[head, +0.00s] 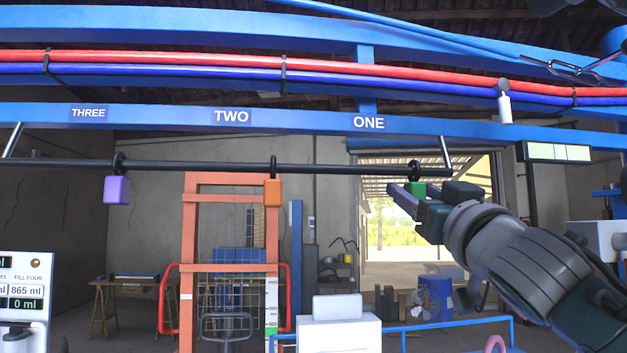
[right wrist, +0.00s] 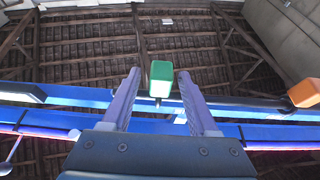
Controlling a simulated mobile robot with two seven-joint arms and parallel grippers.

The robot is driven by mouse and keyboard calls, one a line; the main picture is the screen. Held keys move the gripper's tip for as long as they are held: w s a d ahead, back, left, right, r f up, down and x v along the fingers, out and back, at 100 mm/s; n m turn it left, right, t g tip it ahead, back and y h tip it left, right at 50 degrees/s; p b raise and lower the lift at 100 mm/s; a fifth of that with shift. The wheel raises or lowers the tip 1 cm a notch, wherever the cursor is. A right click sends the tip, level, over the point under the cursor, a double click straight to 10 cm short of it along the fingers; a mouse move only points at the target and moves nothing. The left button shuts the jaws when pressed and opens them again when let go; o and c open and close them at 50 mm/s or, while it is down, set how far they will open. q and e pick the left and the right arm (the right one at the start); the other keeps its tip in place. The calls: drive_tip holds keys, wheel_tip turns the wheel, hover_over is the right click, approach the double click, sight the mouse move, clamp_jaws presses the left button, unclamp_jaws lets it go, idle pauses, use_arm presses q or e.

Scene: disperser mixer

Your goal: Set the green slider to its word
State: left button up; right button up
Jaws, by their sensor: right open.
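The green slider (head: 416,188) hangs from the black rail (head: 330,168) below and a little right of the word ONE (head: 369,123). The words TWO (head: 232,117) and THREE (head: 89,113) stand further left on the blue beam. My right gripper (head: 400,194) is at the green slider, which it partly hides in the head view. In the right wrist view, the open fingers (right wrist: 160,100) stand on either side of the green slider (right wrist: 161,76), with a gap on each side. My left gripper is not in view.
An orange slider (head: 272,193) hangs on the rail between TWO and ONE; it also shows in the right wrist view (right wrist: 304,92). A purple slider (head: 117,190) hangs near THREE. An orange frame (head: 188,260) stands below the rail. The rail between the orange and green sliders is clear.

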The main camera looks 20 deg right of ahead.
drive_tip(key=shift+w+r, duration=0.1)
drive_tip(key=shift+w, duration=0.25)
drive_tip(key=shift+c, duration=0.2)
clamp_jaws()
idle(1.0)
